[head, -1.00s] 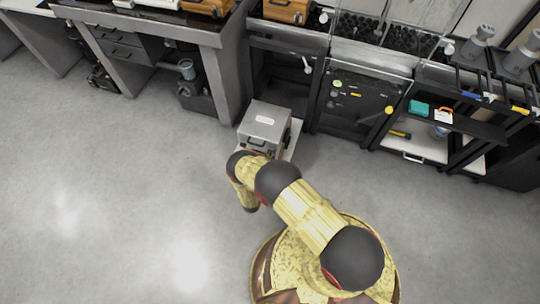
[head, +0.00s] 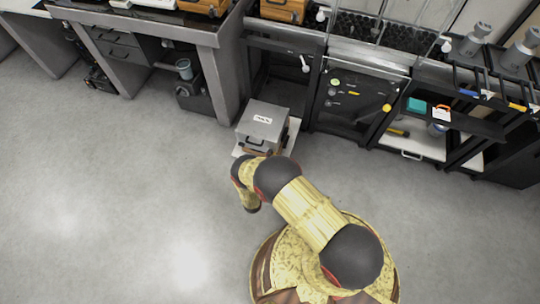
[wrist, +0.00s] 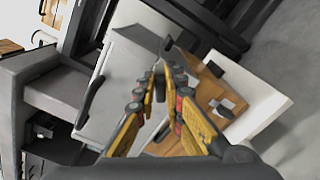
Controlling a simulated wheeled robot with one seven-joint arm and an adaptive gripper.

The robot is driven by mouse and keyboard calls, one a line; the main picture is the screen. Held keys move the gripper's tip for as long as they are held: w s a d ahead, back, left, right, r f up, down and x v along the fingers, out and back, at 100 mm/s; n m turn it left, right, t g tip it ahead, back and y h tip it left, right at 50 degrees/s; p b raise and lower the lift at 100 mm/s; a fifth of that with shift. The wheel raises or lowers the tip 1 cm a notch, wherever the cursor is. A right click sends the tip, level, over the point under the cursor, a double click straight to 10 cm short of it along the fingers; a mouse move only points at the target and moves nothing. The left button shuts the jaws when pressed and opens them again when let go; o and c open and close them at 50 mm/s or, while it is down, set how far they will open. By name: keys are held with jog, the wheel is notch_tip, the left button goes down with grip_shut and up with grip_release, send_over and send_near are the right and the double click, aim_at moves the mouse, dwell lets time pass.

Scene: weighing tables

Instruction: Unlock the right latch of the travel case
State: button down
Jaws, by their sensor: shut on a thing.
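The travel case (head: 262,121) is a grey box with a white label on top and a dark handle (head: 255,141) on its front side. In the wrist view the grey case (wrist: 120,80) fills the upper left, with its black handle (wrist: 90,100). My gripper (wrist: 160,68) has its fingertips close together at the case's edge, shut on a small part that looks like a latch and is mostly hidden between them. Which latch it is, and whether it is locked, I cannot tell. In the head view my arm hides the gripper.
A brown wooden surface with black fittings (wrist: 205,92) shows beside the case. A white board (head: 291,133) lies under it. Behind stand a dark cabinet (head: 358,95) and a grey bench (head: 150,35). The floor (head: 110,200) to the left is clear.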

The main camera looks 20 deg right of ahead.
jog(key=m, duration=0.6)
jog(key=shift+s+d+f+m, duration=0.1)
jog(key=shift+f+m, duration=0.2)
jog(key=shift+f, duration=0.1)
dwell(0.4)
jog(key=c, duration=2)
grip_release()
jog(key=shift+o, duration=0.6)
jog(key=v, duration=1.2)
